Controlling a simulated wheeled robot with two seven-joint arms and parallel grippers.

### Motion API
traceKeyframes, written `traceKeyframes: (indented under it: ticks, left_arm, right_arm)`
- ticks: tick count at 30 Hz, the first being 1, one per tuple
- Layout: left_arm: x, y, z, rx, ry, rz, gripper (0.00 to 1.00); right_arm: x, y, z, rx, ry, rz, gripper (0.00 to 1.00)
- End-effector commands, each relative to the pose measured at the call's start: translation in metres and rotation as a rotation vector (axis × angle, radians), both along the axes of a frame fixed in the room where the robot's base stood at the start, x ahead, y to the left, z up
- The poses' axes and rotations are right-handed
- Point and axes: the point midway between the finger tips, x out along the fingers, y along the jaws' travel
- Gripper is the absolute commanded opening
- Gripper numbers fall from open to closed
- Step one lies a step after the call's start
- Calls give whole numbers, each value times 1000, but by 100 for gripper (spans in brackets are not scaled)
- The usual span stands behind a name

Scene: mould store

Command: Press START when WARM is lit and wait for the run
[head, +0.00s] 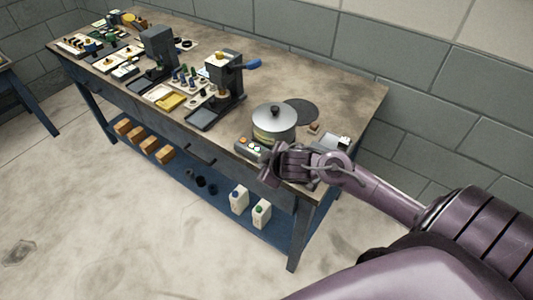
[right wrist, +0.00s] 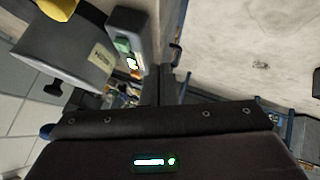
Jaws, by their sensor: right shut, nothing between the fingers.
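A small grey control box (head: 250,148) sits at the bench's front edge, before a lidded metal pot (head: 274,123). It shows an orange button, a green one and bright whitish-green spots that look lit; lettering is too small to read. The right wrist view also shows the control box (right wrist: 124,22), with a green button (right wrist: 123,45) and a bright lit spot (right wrist: 132,63). My right gripper (head: 269,169) is shut and empty, close beside the box at the bench edge; contact cannot be told. My left gripper is not in view.
The bench (head: 335,93) carries a dark round plate (head: 300,111) behind the pot, a press with a blue handle (head: 253,63) and several small parts leftward. White jugs (head: 239,199) and orange-brown boxes (head: 164,154) stand on the lower shelf. Floor in front is clear.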

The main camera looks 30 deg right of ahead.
Motion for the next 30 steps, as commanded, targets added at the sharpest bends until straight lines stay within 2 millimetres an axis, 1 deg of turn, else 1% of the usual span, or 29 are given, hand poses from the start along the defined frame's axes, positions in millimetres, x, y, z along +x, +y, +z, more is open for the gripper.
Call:
traceKeyframes:
  ticks: [1, 3, 6, 9, 12, 18, 26, 30]
  left_arm:
    - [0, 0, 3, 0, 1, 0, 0]
    - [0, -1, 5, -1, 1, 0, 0]
    - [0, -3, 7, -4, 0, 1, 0]
    - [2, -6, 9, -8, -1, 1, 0]
    - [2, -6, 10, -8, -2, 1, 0]
    - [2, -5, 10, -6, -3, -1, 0]
    - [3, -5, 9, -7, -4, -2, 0]
    - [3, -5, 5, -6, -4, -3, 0]
  right_arm:
    - [12, -11, 21, -33, -29, 40, 0]
    - [20, -21, 41, -57, -49, 88, 0]
    - [29, -33, 66, -88, -60, 139, 0]
    - [32, -43, 83, -109, -57, 172, 0]
    - [34, -50, 95, -122, -53, 187, 0]
    - [34, -54, 100, -128, -47, 197, 0]
    - [34, -54, 100, -127, -47, 196, 0]
    - [34, -54, 95, -127, -47, 196, 0]
